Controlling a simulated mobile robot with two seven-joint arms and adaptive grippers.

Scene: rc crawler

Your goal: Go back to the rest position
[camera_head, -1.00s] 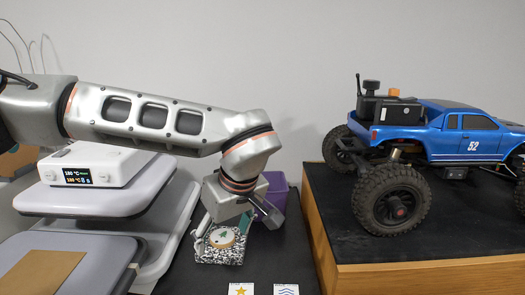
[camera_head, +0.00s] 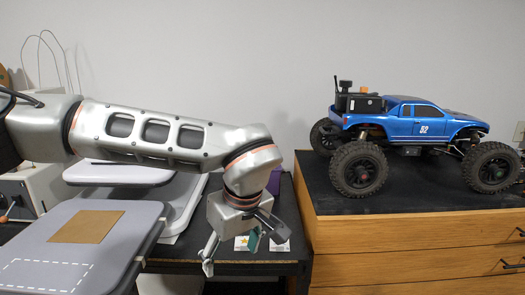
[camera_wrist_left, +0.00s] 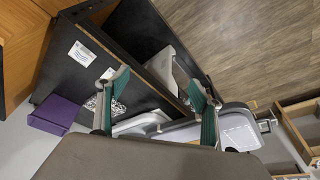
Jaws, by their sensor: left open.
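My left gripper (camera_head: 240,250) hangs from my arm, in front of the dark bench top, with its fingers spread and nothing between them. In the left wrist view, the left gripper (camera_wrist_left: 157,105) also shows two green-padded fingers apart, with the bench and floor behind. My right gripper is in neither view. The blue crawler truck (camera_head: 408,122) stands on the black top of the wooden cabinet (camera_head: 415,205), clear of my arm.
A grey flat platform (camera_head: 150,235) with a brown sheet (camera_head: 87,227) lies below my arm at left. A purple bin (camera_wrist_left: 55,115) stands on the dark bench top (camera_wrist_left: 85,75). Two small cards, star (camera_head: 241,243) and waves (camera_head: 279,246), lie near the gripper.

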